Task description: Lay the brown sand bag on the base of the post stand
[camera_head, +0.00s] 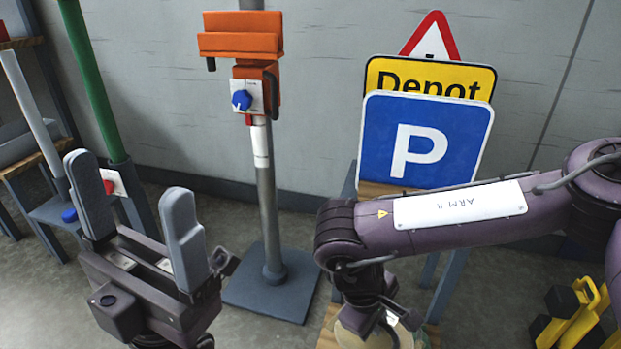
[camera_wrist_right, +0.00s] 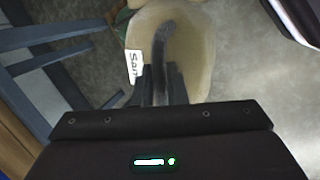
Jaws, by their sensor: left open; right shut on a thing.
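The sand bag (camera_wrist_right: 192,68) is beige-brown, with a dark strap handle and a white label that reads "San…". My right gripper (camera_wrist_right: 161,75) is shut on the strap, and the bag hangs from it in the right wrist view. In the head view the bag (camera_head: 350,338) shows only partly at the bottom, behind my right arm's wrist. The post stand has a grey upright post (camera_head: 267,205) on a flat square dark grey base (camera_head: 240,292). The visible part of the base is bare, left of the bag. My left gripper (camera_head: 140,207) is open and empty, left of the post.
An orange clamp (camera_head: 241,44) and a box with a blue knob (camera_head: 243,98) are on the post. Parking (camera_head: 440,120) and Depot signs (camera_head: 430,76) stand behind my right arm. A green post (camera_head: 95,85) stands left. Yellow-black items (camera_head: 575,305) lie at the lower right.

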